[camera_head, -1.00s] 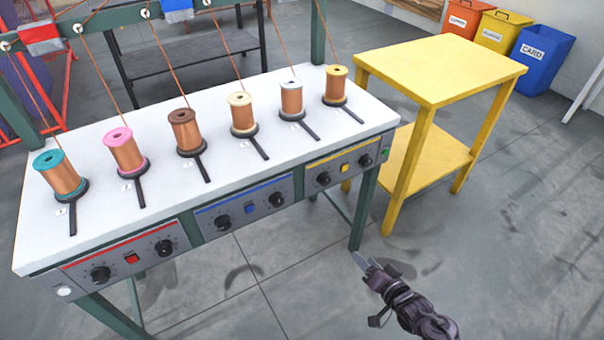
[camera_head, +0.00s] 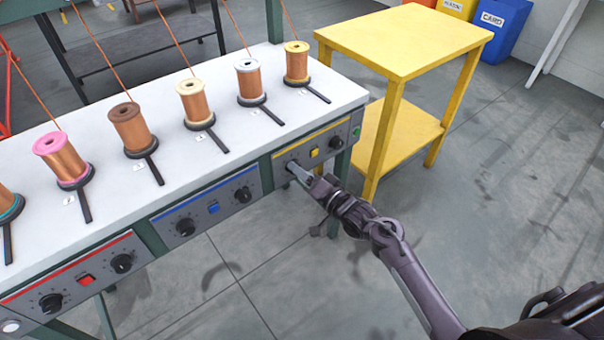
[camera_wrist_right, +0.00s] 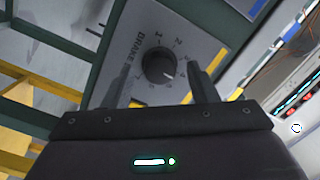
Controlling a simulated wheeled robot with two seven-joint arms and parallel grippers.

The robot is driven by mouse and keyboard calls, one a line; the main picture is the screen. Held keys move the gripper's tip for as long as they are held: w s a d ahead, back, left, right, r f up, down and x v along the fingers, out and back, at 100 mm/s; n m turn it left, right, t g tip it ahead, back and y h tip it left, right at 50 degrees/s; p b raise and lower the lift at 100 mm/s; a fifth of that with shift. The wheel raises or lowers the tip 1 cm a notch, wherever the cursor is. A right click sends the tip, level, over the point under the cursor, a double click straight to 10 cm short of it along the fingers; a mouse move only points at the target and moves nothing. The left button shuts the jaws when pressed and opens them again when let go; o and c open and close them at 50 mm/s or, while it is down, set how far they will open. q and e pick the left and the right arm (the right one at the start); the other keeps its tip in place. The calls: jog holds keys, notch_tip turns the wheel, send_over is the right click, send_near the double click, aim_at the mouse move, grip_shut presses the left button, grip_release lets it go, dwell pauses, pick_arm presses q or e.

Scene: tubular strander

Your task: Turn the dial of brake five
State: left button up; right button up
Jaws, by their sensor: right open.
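The yellow-striped control panel (camera_head: 322,150) is at the right end of the bench front. Its left black dial (camera_head: 290,168) is partly hidden by my right gripper (camera_head: 302,175). In the right wrist view the round black dial (camera_wrist_right: 158,67) shows with a light pointer mark, scale digits around it and the word BRAKE beside it. The brake number is not clearly readable. My right gripper (camera_wrist_right: 162,88) is open, with one finger on each side of the dial and visible gaps between; contact cannot be told. The panel's right dial (camera_head: 336,142) is free. My left gripper is not in view.
A yellow square button (camera_head: 314,153) lies between the two dials. The blue-striped panel (camera_head: 170,223) and red-striped panel (camera_head: 70,290) sit farther left. Spools stand on the white bench top (camera_head: 215,160). A yellow table (camera_head: 400,45) stands close right of the bench.

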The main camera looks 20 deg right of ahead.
jog(key=shift+c, duration=0.4)
jog(key=c, duration=0.9)
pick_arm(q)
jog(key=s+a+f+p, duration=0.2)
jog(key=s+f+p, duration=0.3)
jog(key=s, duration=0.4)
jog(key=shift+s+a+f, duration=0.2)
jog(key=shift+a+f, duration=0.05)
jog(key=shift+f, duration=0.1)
pick_arm(e)
jog(key=n, duration=0.7)
jog(key=n+h, duration=0.1)
jog(key=n, duration=0.7)
jog(key=n+h, duration=0.1)
jog(key=n, duration=0.6)
jog(key=shift+a, duration=0.3)
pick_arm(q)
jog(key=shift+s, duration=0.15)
pick_arm(e)
jog(key=shift+n, duration=0.3)
